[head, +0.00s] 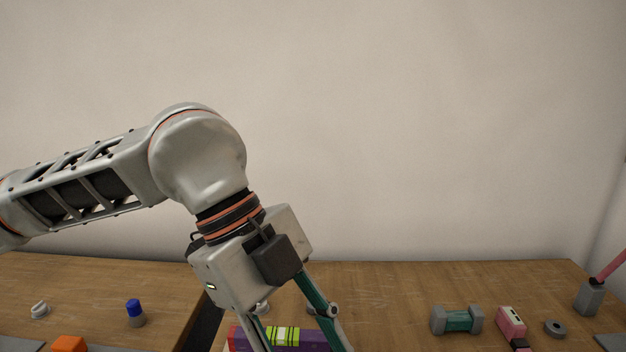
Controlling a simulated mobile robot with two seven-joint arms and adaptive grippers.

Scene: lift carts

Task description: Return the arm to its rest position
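My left arm comes in from the left and bends down at the wrist near the middle of the head view. Its gripper (300,336) points down over the near edge of the right-hand table. Two teal finger links show spread apart. The fingertips are cut off by the bottom of the frame, so I cannot see whether anything is between them. A purple item with a bright green label (283,337) lies behind and between the finger links. My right gripper is not in this view.
On the left table (90,282) are a white knob-like item (39,310), a blue-topped cylinder (135,313) and an orange block (69,344). On the right table (400,285) are a teal-and-grey dumbbell (458,320), a pink item (511,325), a grey ring (555,328) and a grey holder (589,298). A dark gap separates the tables.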

